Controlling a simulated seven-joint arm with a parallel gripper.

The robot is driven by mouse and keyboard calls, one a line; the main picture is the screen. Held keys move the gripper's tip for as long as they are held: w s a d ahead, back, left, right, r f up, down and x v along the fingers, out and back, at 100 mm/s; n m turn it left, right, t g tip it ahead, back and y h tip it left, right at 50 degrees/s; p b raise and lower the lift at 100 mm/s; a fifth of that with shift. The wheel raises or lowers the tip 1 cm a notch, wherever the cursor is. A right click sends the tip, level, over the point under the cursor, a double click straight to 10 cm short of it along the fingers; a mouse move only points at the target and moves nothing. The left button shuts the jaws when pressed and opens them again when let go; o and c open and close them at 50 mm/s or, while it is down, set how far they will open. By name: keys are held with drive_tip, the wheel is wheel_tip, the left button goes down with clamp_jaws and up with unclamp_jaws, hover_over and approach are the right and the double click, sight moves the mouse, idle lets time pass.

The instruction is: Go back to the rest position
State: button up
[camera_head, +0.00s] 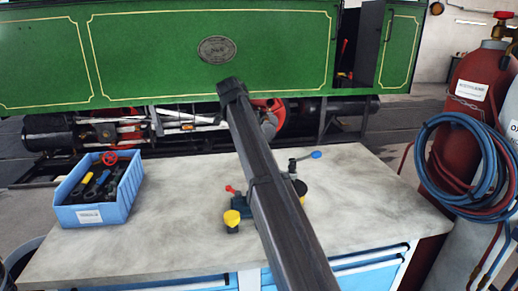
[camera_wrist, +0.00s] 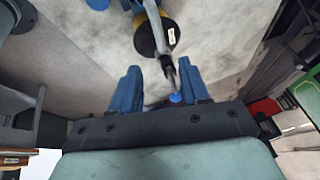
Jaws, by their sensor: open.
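My gripper (camera_wrist: 158,66) shows in the wrist view with its two blue fingers apart. A grey lever (camera_wrist: 161,40) with a black collar and a blue tip (camera_wrist: 175,98) runs between the fingers, closer to the right one; I cannot tell whether it touches. A yellow and black round part (camera_wrist: 152,35) lies beyond the fingertips. In the head view, the lever's blue tip (camera_head: 316,155) sticks out to the right above the bench, beside my dark arm. My arm crosses the middle of that view, and my gripper is not visible there.
A grey workbench (camera_head: 160,235) carries a blue tool crate (camera_head: 95,214) at left and a fitting with a yellow knob (camera_head: 231,217) and red handle (camera_head: 231,188). The green tram (camera_head: 140,50) stands behind. A red gas cylinder (camera_head: 475,95) with coiled hoses (camera_head: 428,165) stands right.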

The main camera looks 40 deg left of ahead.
drive_tip(key=shift+s+r, duration=0.1)
drive_tip(key=shift+r, duration=0.15)
idle(0.4)
drive_tip(key=s+d+f+n+g, duration=0.2)
drive_tip(key=s+d+f, duration=0.3)
drive_tip(key=d+f, duration=1.2)
drive_tip(key=s+d+f+n+g, duration=0.2)
drive_tip(key=s+d+f+g, duration=0.15)
drive_tip(key=d+f, duration=1.35)
drive_tip(key=s+d+f+n+g, duration=0.2)
drive_tip(key=s+d+f, duration=0.3)
drive_tip(key=d+f, duration=1.2)
drive_tip(key=s+d+f+n+g, duration=0.2)
drive_tip(key=s+d+f, duration=0.8)
drive_tip(key=d+f, duration=0.15)
drive_tip(key=s+d+f+n+g+y, duration=0.1)
drive_tip(key=s+d+f, duration=0.1)
drive_tip(key=s+f, duration=0.3)
drive_tip(key=s+d+f+n+g+y, duration=0.1)
drive_tip(key=s+d+f, duration=0.2)
drive_tip(key=s, duration=0.9)
drive_tip(key=shift+s+d+f+n, duration=0.15)
drive_tip(key=shift+d+f+n, duration=0.15)
drive_tip(key=shift+f, duration=0.65)
